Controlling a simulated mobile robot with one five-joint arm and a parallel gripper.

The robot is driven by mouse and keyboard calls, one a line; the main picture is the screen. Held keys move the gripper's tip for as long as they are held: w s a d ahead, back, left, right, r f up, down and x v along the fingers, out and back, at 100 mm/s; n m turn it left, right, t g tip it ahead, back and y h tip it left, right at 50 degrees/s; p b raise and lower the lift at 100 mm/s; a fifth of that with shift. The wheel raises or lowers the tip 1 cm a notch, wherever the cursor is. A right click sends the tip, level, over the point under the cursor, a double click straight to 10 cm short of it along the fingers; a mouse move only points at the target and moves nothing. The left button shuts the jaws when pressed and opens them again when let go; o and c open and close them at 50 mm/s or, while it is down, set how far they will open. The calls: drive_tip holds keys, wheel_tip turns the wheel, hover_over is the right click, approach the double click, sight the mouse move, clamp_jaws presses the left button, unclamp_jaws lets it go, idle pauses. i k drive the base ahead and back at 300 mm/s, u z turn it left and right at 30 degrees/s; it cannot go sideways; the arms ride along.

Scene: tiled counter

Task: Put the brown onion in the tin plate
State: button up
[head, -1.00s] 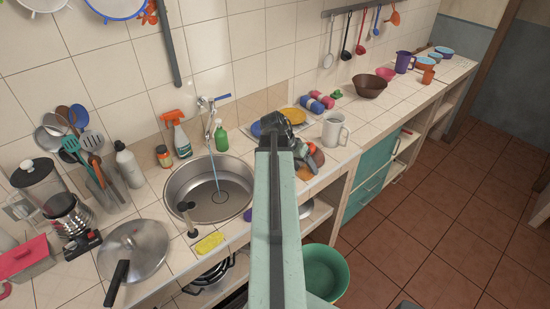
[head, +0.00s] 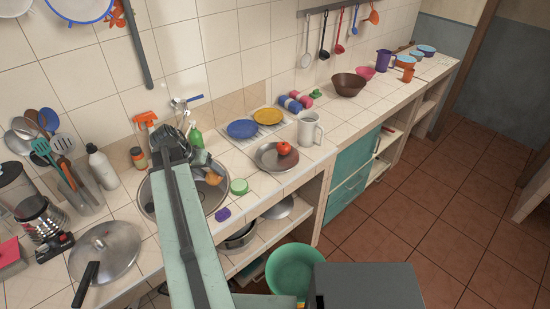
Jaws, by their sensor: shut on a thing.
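The brown onion (head: 214,180) is between the jaws of my gripper (head: 207,171), over the right part of the sink. My gripper is shut on it, and the arm and jaws hide part of it. The tin plate (head: 264,160) lies flat on the counter to the right of the sink, apart from my gripper. A red tomato (head: 285,148) is in the plate, and the rest of its surface looks bare.
A green soap bottle (head: 196,139) stands behind the sink.

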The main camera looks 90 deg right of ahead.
sight(275, 163)
drive_tip(key=u, duration=0.05)
drive_tip(key=k, duration=1.3)
drive_tip(key=z, duration=0.45)
drive_tip(key=i, duration=1.05)
drive_tip(key=z, duration=0.05)
